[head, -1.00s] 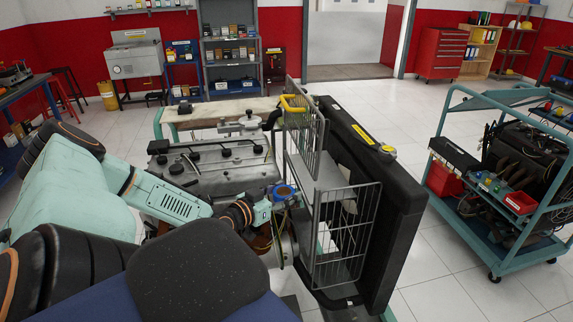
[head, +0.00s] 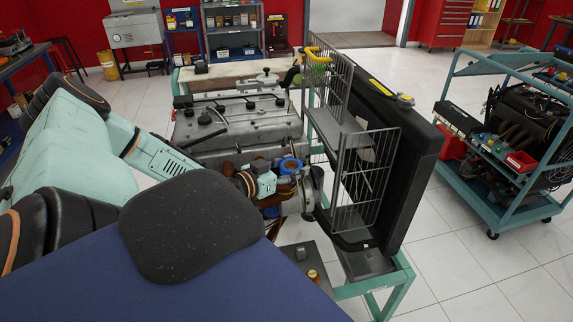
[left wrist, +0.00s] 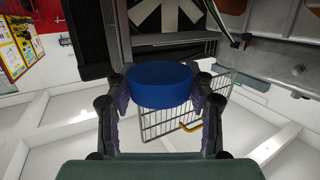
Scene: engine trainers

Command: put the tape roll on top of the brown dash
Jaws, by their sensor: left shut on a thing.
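The tape roll (head: 291,165) is a small blue ring in the head view, held at the end of my left arm. In the left wrist view the tape roll (left wrist: 160,86) shows as a blue disc between the fingers. My left gripper (head: 298,176) is shut on it, beside the wire cage and in front of the engine. In the left wrist view the left gripper (left wrist: 163,90) has a finger on each side of the roll. A pale tan slab (head: 222,74) lies behind the engine; I cannot tell whether it is the brown dash. My right gripper is out of view.
A wire cage (head: 365,170) and a big black radiator panel (head: 412,170) stand just right of the gripper. The grey engine (head: 235,125) is behind it. Another teal trainer cart (head: 500,180) stands at right, with clear floor between.

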